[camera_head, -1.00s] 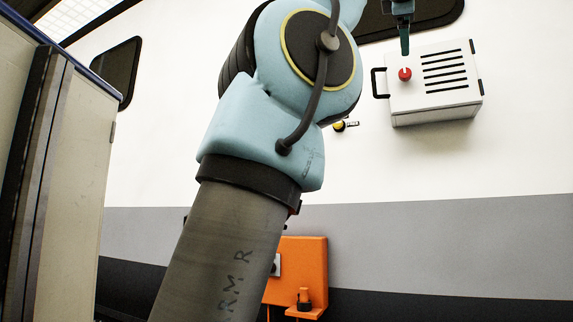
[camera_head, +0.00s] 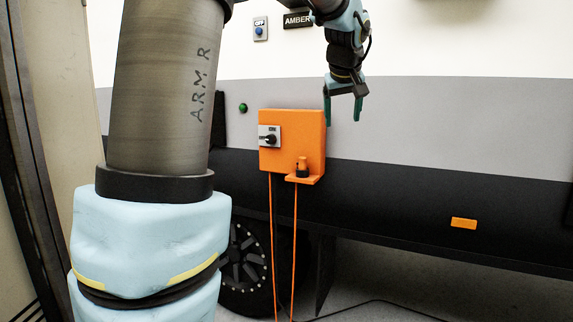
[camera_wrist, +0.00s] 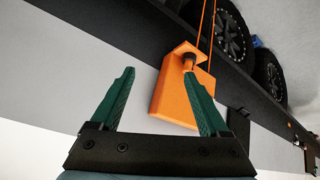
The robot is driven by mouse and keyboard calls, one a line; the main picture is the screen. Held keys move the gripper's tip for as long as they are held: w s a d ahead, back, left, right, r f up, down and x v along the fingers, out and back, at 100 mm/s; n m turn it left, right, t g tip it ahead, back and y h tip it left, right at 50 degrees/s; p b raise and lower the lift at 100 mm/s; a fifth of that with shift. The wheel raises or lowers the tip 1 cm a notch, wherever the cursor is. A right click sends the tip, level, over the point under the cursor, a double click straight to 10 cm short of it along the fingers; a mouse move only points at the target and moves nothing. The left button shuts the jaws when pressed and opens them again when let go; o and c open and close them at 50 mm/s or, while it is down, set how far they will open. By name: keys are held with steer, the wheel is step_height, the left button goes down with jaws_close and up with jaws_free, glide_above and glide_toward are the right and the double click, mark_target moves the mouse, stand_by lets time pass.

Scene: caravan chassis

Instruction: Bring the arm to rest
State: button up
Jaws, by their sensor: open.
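My gripper (camera_head: 343,107) hangs from my raised arm in the head view, its two green fingers pointing down. It is open and empty, in front of the grey band of the caravan wall. It is just right of an orange box (camera_head: 292,138) on that wall, apart from it in the picture; the depth gap is hard to judge. In the wrist view the fingers of my gripper (camera_wrist: 160,73) are spread wide, and the orange box (camera_wrist: 180,98) shows beyond and between them. My own arm covers much of the left of the head view.
The orange box bears a black rotary switch (camera_head: 270,139) and a small orange-black plug (camera_head: 302,167) on a ledge. Orange cables (camera_head: 272,235) hang down beside a wheel (camera_head: 242,270). Open space lies right of the gripper.

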steer(key=s+a+f+m+g+y, duration=0.1)
steer(key=s+a+f, duration=0.2)
steer(key=a+f, duration=0.35)
steer(key=s+a+f+g, duration=0.2)
steer(key=s+a+f, duration=0.25)
steer(key=f, duration=0.35)
steer(key=s+a+f+m+g+p, duration=0.1)
steer(key=s+a+f+g, duration=0.2)
steer(key=s+a+f, duration=0.6)
steer(key=s+f, duration=0.3)
steer(key=s, duration=0.2)
steer(key=shift+a+p, duration=0.35)
steer(key=shift+f, duration=0.1)
